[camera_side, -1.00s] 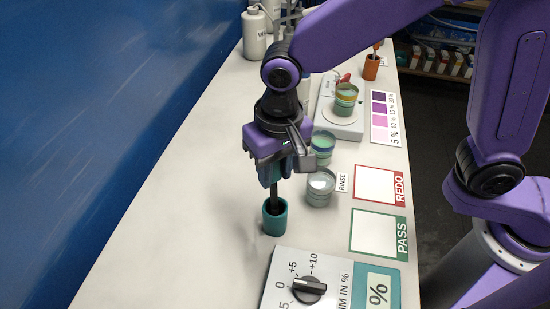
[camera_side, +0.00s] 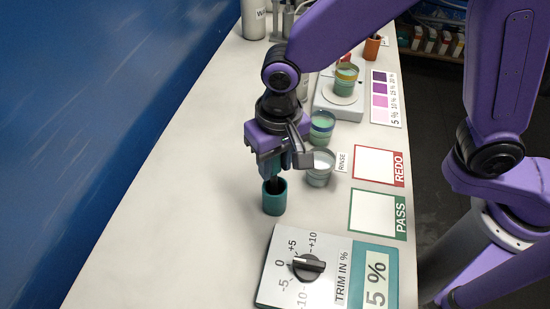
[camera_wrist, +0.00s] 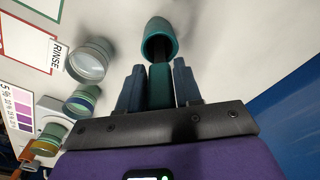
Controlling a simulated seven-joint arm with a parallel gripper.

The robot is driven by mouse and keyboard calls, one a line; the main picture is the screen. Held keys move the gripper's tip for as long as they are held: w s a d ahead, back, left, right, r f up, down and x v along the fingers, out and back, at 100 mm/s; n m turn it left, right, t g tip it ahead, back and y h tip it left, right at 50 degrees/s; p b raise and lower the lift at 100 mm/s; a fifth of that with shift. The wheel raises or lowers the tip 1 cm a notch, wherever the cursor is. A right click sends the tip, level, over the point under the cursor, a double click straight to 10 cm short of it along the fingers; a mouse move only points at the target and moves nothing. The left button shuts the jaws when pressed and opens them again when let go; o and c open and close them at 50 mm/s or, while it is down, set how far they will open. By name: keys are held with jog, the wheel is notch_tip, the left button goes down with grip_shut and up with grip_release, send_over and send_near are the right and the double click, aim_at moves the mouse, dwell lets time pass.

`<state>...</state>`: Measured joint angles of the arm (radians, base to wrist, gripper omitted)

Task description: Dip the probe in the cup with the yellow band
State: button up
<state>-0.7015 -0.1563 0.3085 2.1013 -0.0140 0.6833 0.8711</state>
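My gripper (camera_side: 274,172) is shut on the teal handle of the probe (camera_wrist: 160,85), which sits between its two fingers in the wrist view. The probe's dark shaft points down into the teal holder (camera_side: 274,200), and its tip is hidden inside. The holder also shows in the wrist view (camera_wrist: 158,32). The cup with the yellow band (camera_side: 345,82) stands on the white scale, farther back and to the right of my gripper. It also shows at the lower left of the wrist view (camera_wrist: 47,143).
A blue-banded cup (camera_side: 321,128) and the rinse cup (camera_side: 319,172) stand right of my gripper. The trim box (camera_side: 300,268) with its dial is in front. REDO (camera_side: 376,165) and PASS (camera_side: 374,213) pads lie at right. The table left of the holder is clear.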

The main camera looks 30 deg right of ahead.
jog(key=o, duration=0.4)
jog(key=shift+c, duration=0.2)
jog(key=shift+r, duration=0.15)
notch_tip(320, 180, up, 17)
jog(key=shift+s+d, duration=0.25)
jog(key=shift+s, duration=0.1)
dwell(0.3)
